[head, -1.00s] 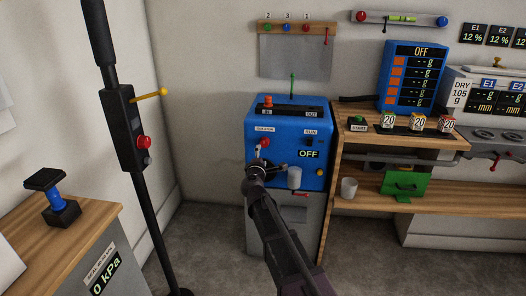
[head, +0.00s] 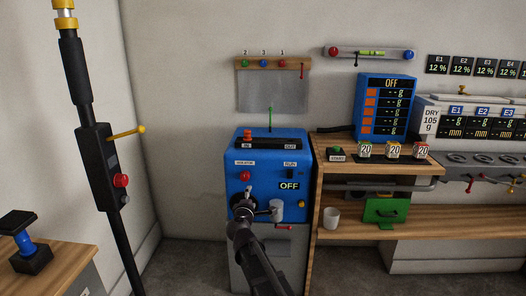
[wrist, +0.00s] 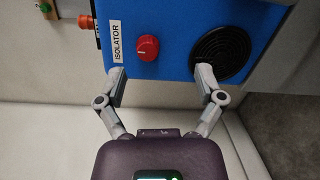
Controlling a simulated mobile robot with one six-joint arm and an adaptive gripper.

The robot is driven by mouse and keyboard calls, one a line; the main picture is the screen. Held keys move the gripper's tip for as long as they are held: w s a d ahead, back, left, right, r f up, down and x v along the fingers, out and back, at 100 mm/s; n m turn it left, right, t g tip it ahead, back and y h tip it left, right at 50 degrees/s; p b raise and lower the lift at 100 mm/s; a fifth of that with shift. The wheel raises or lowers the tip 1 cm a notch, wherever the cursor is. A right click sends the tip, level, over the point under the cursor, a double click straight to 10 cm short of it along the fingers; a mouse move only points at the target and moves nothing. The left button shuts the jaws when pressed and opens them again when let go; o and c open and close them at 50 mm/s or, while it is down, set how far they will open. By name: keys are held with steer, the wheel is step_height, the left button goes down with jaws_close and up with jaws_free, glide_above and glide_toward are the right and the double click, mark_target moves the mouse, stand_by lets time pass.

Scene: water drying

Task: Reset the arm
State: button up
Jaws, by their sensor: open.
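My gripper (head: 243,208) is in front of the lower left of the blue machine (head: 287,158) in the head view, just below its red isolator knob (head: 245,176). The gripper is small and dark there. In the wrist view, my gripper's two fingers (wrist: 161,80) are spread wide with nothing between them. The red knob (wrist: 147,48) and a round black grille (wrist: 220,54) on the blue face lie beyond the fingertips. I cannot tell whether a finger touches the face. The machine's display reads OFF.
A white cylinder (head: 276,211) is at the machine's front. On the right, a wooden bench (head: 330,168) carries small numbered blocks, with a white cup (head: 331,217) and green box (head: 385,212) on its lower shelf. A black pole (head: 97,168) stands left. Floor shows between pole and machine.

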steer(key=s+d+f+m+g+h, duration=0.1)
steer(key=s+d+f+m+g, duration=0.25)
steer(key=d, duration=0.35)
steer(key=s+d+f+m+g+h, duration=0.2)
steer(key=s+d+f+m, duration=0.1)
steer(key=d+m, duration=0.3)
steer(key=s+d+f+m+g+h, duration=0.1)
steer(key=s+d+f+m+g, duration=0.25)
steer(key=d, duration=0.45)
steer(key=s+d+f+m+g+y, duration=0.2)
steer(key=s+f+m+g+y, duration=0.15)
steer(key=s, duration=0.65)
steer(key=s+d+f+m+g+y, duration=0.1)
steer(key=s+f+m+g+y, duration=0.25)
steer(key=s, duration=0.55)
step_height(320, 180, up, 35)
steer(key=n+g+p, duration=0.1)
steer(key=p, duration=3.4)
steer(key=shift+h, duration=0.4)
